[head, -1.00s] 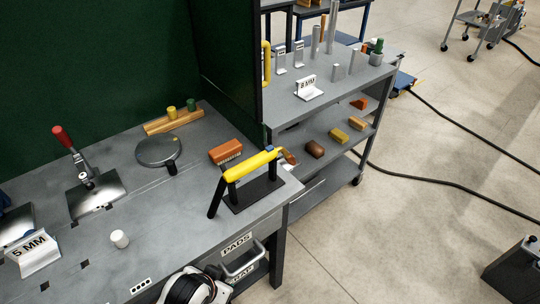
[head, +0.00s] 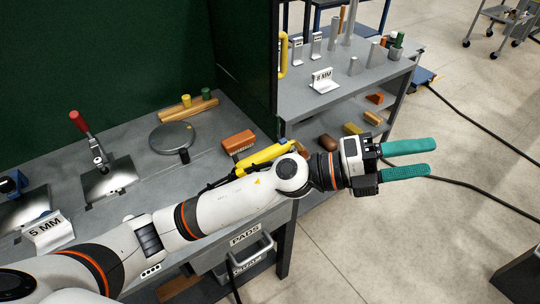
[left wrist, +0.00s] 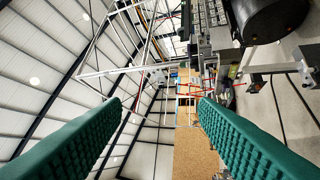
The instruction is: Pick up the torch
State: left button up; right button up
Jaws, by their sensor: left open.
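The torch (head: 262,158) has a yellow body and lies on its stand at the right end of the grey bench. My left arm passes in front of it in the head view and hides its lower part, its black handle mostly, and the stand. My left gripper (head: 432,157) has green fingers, is open and empty, and points right, out past the bench end over the floor. In the left wrist view its two green fingers (left wrist: 160,125) stand wide apart with nothing between them, and the torch does not show. My right gripper is not in view.
A red-brown brush block (head: 238,142) lies just behind the torch. The bench (head: 125,140) also bears a round grey disc (head: 172,137), a toggle clamp and a 5 MM sign (head: 48,232). A grey shelf cart (head: 335,95) stands behind right. A green screen closes the back.

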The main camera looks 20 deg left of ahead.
pick_arm(q)
notch_tip(320, 180, down, 3)
jog(key=s+d+m+g+y, duration=0.2)
jog(key=m+g+y, duration=0.1)
jog(key=m+g, duration=0.25)
jog(key=m+t+y, duration=0.3)
jog(key=y, duration=1.8)
send_near(269, 151)
jog(key=x, duration=0.1)
jog(key=p+x, duration=0.1)
jog(key=x, duration=0.1)
jog(key=p+x, duration=0.1)
jog(key=x, duration=0.1)
jog(key=shift+w+a, duration=0.3)
jog(key=shift+a, duration=0.1)
jog(key=shift+f+p, duration=0.35)
jog(key=shift+f, duration=0.25)
jog(key=shift+f+p, duration=0.3)
jog(key=shift+p, duration=0.05)
jog(key=p+x, duration=0.1)
jog(key=x, duration=0.2)
jog(key=shift+d+f+p, duration=0.15)
jog(key=shift+f+p, duration=0.2)
jog(key=shift+f, duration=0.45)
jog(key=c, duration=0.9)
jog(key=shift+w+r, duration=0.1)
jog(key=shift+w, duration=0.05)
jog(key=shift+c, duration=1)
